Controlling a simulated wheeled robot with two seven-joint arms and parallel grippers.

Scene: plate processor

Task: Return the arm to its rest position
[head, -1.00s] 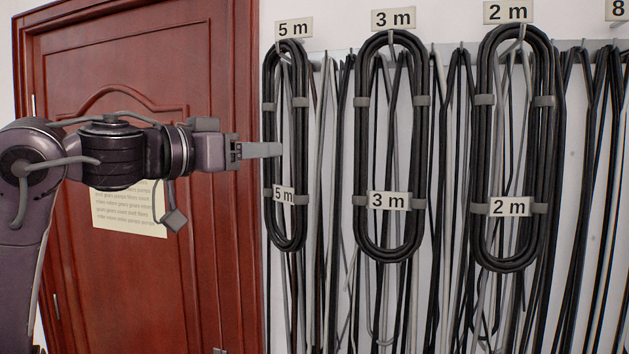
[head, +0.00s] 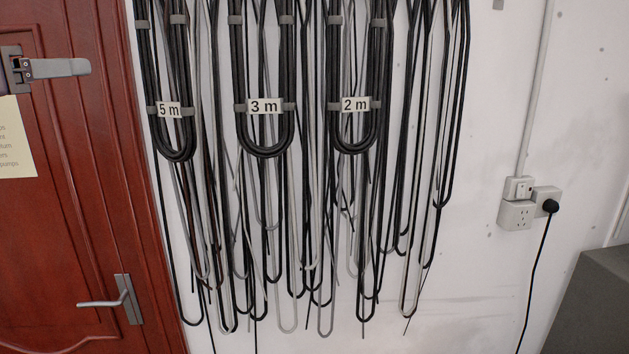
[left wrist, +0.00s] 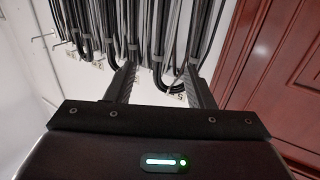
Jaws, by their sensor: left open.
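My left gripper (head: 80,67) is at the upper left edge of the head view, in front of the red door and left of the hanging cables. Its finger points right. In the left wrist view my left gripper (left wrist: 160,78) has its two fingers apart, with nothing held between them. Cables show behind and between the fingers; I cannot tell the gap to them. Most of the left arm is outside the head view. My right gripper is in neither view.
Coiled black cables labelled 5 m (head: 168,110), 3 m (head: 264,106) and 2 m (head: 355,104) hang on the white wall among loose cables. The red door (head: 85,220) has a metal handle (head: 125,300). A plugged socket (head: 516,214) and grey box (head: 595,300) are at right.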

